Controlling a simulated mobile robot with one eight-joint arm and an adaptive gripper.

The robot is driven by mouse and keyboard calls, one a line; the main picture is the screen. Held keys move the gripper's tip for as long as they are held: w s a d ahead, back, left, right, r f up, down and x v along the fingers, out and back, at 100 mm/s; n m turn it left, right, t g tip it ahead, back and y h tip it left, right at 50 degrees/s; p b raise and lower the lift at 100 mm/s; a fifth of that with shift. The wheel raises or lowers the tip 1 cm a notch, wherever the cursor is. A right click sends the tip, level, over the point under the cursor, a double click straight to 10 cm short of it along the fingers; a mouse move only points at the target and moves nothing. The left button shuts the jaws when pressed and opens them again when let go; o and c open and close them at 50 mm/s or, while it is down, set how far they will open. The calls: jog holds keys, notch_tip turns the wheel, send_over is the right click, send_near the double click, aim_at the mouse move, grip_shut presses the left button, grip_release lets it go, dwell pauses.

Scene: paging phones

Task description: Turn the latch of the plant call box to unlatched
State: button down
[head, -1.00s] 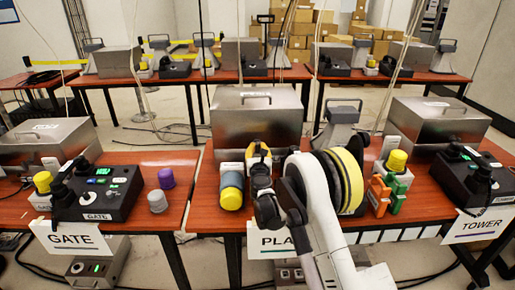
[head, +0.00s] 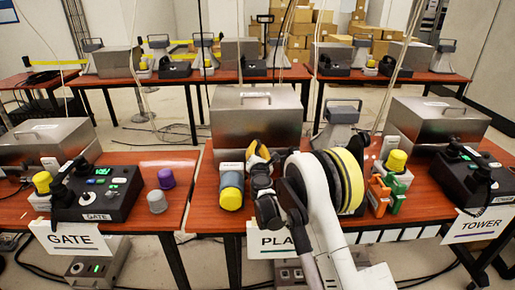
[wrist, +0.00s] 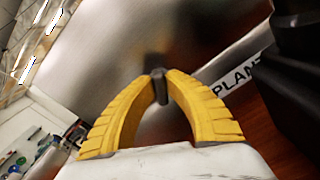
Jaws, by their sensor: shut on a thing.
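The plant call box is a brushed-metal box (head: 275,122) with a top handle, at the back of the middle table. In the wrist view its metal face (wrist: 100,55) fills the background, with a PLANT label (wrist: 238,82) to the right. A small dark grey latch (wrist: 161,88) stands out from the face. My gripper (wrist: 160,80) has its two yellow fingers closed on this latch. In the head view my gripper (head: 258,152) is in front of the box, tilted, and my wrist hides the latch. I cannot read whether the latch is latched.
Left of my gripper stands a cylinder (head: 231,188) with a yellow end. Green and orange pieces (head: 389,192) lie to the right. Gate (head: 98,190) and tower (head: 475,180) phones sit on either side.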

jog(key=m, duration=0.6)
jog(key=shift+d+f+m, duration=0.1)
jog(key=shift+m, duration=0.2)
jog(key=m, duration=0.5)
jog(key=shift+f, duration=0.1)
jog(key=shift+m, duration=0.3)
jog(key=c, duration=1.4)
grip_release()
jog(key=s, duration=1.2)
